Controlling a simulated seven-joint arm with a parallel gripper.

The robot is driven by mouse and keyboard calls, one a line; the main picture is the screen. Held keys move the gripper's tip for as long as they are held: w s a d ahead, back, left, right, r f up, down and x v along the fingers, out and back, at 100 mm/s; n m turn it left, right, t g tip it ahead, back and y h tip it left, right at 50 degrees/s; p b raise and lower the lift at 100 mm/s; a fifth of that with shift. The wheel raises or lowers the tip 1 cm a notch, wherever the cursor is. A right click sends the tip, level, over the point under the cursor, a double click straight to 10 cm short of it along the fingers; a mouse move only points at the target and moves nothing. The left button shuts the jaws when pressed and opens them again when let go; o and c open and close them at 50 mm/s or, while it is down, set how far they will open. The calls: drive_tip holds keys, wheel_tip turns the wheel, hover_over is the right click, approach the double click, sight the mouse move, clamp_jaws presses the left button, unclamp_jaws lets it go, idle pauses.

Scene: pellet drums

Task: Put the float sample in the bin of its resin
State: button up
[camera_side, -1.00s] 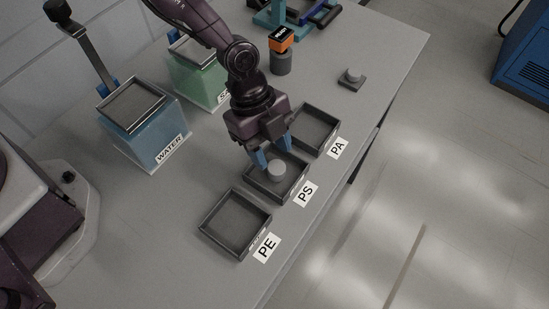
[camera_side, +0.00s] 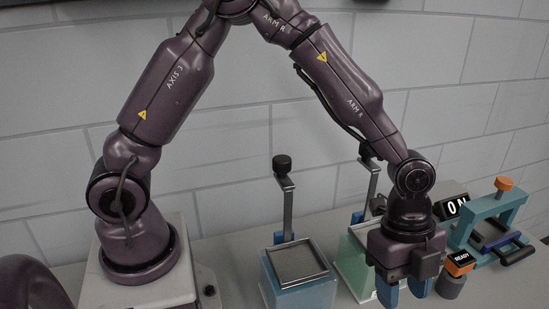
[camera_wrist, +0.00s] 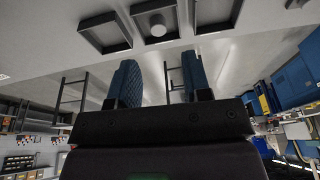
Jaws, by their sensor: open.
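The grey round sample (camera_wrist: 157,28) sits inside the middle bin (camera_wrist: 136,28) in the wrist view. The bin's label does not show there. Another bin (camera_wrist: 84,32) lies to its left and a third bin (camera_wrist: 237,8) to its right; both look empty where visible. The side view now cuts off the bins and the sample. My gripper (camera_side: 404,290) points down in the side view, with its two blue fingers apart. In the wrist view the fingers of my gripper (camera_wrist: 160,80) are open with nothing between them, clear of the sample.
In the side view, a blue water tank (camera_side: 302,292) and a green tank (camera_side: 351,272) stand left of and behind my gripper. An orange READY box (camera_side: 460,262) on a grey cylinder (camera_side: 450,288) and a teal press (camera_side: 490,212) stand to the right.

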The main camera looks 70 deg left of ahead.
drive_tip(key=s+a+r+n+t+y, duration=0.3)
drive_tip(key=s+a+r+n+t, duration=0.2)
drive_tip(key=s+a+r+n, duration=1.1)
drive_tip(key=a+r+n, duration=0.2)
drive_tip(key=a, duration=0.2)
drive_tip(key=shift+n+t, duration=0.3)
drive_tip(key=shift+r, duration=0.1)
